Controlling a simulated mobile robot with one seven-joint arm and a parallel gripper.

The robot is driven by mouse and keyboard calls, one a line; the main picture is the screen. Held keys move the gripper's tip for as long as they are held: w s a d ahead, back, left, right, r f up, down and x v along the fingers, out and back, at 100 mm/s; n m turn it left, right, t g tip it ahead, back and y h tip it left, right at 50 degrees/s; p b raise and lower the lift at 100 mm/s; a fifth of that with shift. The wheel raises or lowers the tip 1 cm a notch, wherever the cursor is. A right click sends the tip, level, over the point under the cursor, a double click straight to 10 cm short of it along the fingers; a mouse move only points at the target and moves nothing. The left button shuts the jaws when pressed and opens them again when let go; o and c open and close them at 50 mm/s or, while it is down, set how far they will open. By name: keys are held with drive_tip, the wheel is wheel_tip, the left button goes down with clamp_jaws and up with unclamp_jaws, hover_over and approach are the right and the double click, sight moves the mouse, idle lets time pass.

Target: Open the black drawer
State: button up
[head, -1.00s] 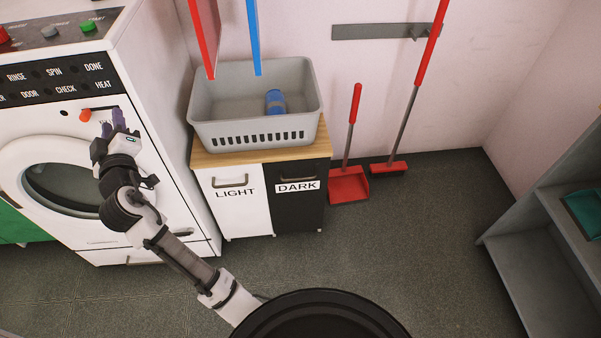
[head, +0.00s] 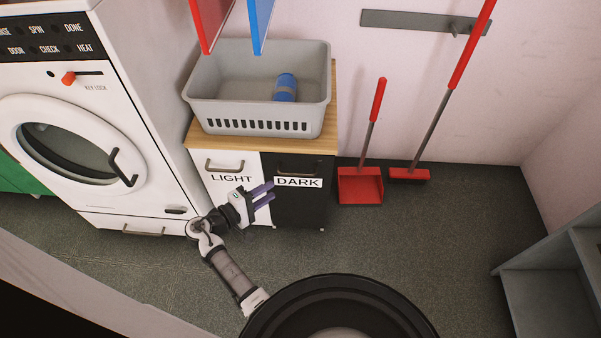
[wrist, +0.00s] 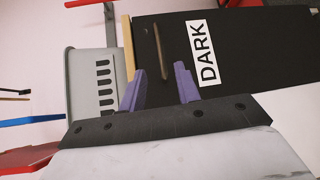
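The black drawer (head: 308,205) is the right front of a small cabinet, with a DARK label and a metal bar handle (head: 299,168) near its top. It looks shut. In the wrist view the black front (wrist: 260,45) fills the upper right, and the handle (wrist: 160,51) stands beyond the fingers. My gripper (head: 266,194) is in front of the cabinet near the border of the white and black fronts, below the handle. Its two purple fingers (wrist: 160,85) are spread apart with nothing between them, short of the handle.
The white LIGHT front (head: 228,163) is left of the black one. A grey basket (head: 215,115) with a blue can (head: 285,88) stands on the cabinet's wooden top. A washing machine (head: 150,100) stands left. A red dustpan (head: 360,186) and broom (head: 410,175) are right. The floor in front is clear.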

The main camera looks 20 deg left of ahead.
sight(298, 174)
drive_tip(key=p+x, duration=0.1)
drive_tip(key=x, duration=1.1)
clamp_jaws()
